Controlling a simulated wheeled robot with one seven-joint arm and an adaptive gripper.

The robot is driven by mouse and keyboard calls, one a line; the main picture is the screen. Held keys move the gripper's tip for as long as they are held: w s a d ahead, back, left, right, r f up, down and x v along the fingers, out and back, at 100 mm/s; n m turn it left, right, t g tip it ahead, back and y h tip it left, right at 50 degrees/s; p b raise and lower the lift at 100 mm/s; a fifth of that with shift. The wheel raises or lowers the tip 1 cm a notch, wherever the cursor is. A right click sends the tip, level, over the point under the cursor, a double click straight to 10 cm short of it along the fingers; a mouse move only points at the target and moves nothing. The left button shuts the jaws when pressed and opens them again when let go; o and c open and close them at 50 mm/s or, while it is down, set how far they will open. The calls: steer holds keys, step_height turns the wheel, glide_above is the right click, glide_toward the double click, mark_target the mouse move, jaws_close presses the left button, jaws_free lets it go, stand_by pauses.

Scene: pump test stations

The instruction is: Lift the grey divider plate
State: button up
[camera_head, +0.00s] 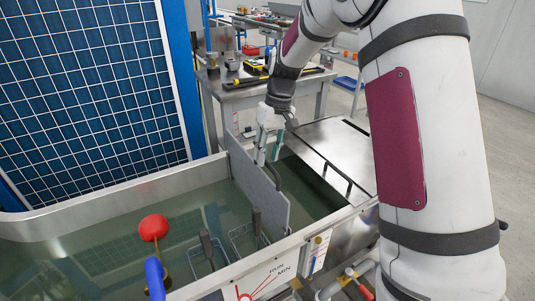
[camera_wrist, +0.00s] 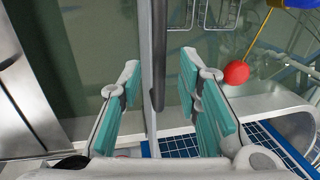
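The grey divider plate (camera_head: 257,184) stands upright across the water tank in the head view, its lower part in the water. A dark bar handle (camera_head: 273,175) shows at its top. In the wrist view the plate (camera_wrist: 147,90) appears nearly edge-on, with the dark handle (camera_wrist: 158,60) along it. My gripper (camera_head: 268,160) is at the plate's upper edge, fingers pointing down. In the wrist view my gripper (camera_wrist: 159,62) is open, one teal-padded finger on each side of the plate and handle, with visible gaps. It holds nothing.
The metal tank rim (camera_head: 110,194) surrounds the plate. A steel cover (camera_head: 325,150) with a dark handle lies to the right. Wire baskets (camera_head: 247,240) and a red float ball (camera_head: 153,227) are in the left part. A workbench (camera_head: 262,90) with tools stands behind.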

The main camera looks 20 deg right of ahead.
step_height(320, 180, up, 11)
steer(key=d, duration=0.2)
steer(key=shift+w+r, duration=0.15)
steer(key=shift+w, duration=0.05)
steer(key=shift+d, duration=0.1)
steer(key=s+a+r+m+h, duration=0.1)
steer(key=s+r, duration=0.3)
steer(key=s, duration=0.6)
steer(key=s+a+r, duration=0.1)
steer(key=s+r, duration=0.2)
steer(key=s, duration=0.7)
steer(key=s+f+m+t+h, duration=0.1)
steer(key=s+f, duration=0.2)
steer(key=s, duration=0.7)
steer(key=s+f, duration=0.3)
steer(key=s, duration=0.8)
step_height(320, 180, up, 20)
steer(key=t+p, duration=0.3)
steer(key=p, duration=1.5)
steer(key=shift+a+f+t, duration=0.2)
steer(key=shift+a+t, duration=0.05)
steer(key=shift+t, duration=0.05)
steer(key=shift+w, duration=0.15)
